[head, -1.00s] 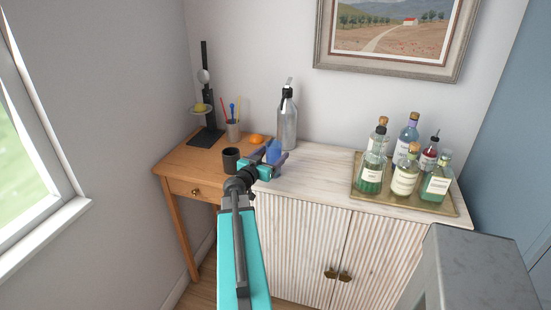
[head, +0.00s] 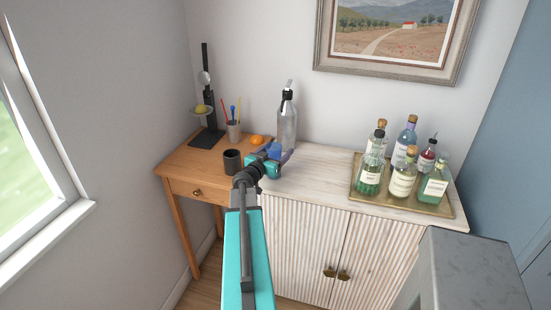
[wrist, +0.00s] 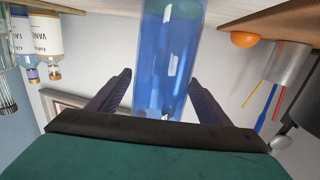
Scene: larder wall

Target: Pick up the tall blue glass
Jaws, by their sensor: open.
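The tall blue glass (wrist: 168,60) is see-through blue and fills the middle of the wrist view, between my two open fingers. A gap shows on each side of it. In the head view only part of the blue glass (head: 274,149) shows, at the left end of the pale cabinet top, and my gripper hides the rest. My gripper (head: 273,156) is open around the glass; its dark fingers also show in the wrist view (wrist: 162,92).
A dark mug (head: 232,161), an orange (head: 256,140) and a cup of stirrers (head: 233,131) stand to the left on the wooden desk. A brass tray (head: 437,207) with several bottles is at right.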

